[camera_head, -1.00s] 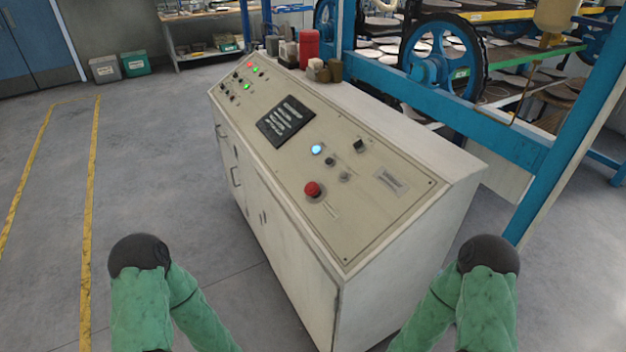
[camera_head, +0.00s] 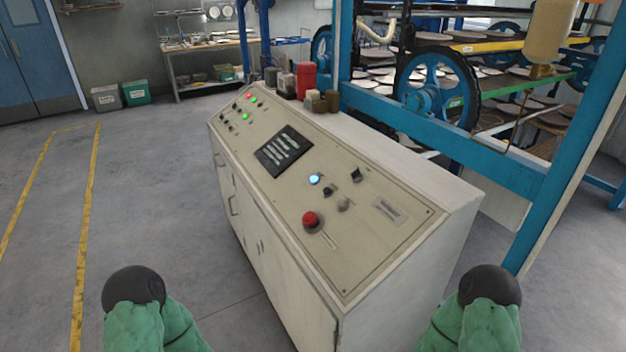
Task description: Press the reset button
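A cream control console (camera_head: 400,160) stands in the middle of the head view with a sloped panel. On its near part are a red mushroom button (camera_head: 310,219), a lit blue-white button (camera_head: 314,179), a black knob (camera_head: 356,174) and small dark knobs. A dark label plate (camera_head: 284,150) sits mid-panel. Small red and green lights (camera_head: 246,116) are at the far end. The panel lettering is too small to read, so I cannot tell which button is the reset. Green arm links show at the bottom left and bottom right; neither gripper is in view.
Red, grey and brown containers (camera_head: 305,80) stand on the console's far top. A blue-framed plate dryer with a wheel (camera_head: 437,88) is behind it on the right. A shelf bench (camera_head: 205,55) and two bins (camera_head: 136,93) are at the back. The floor on the left is clear.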

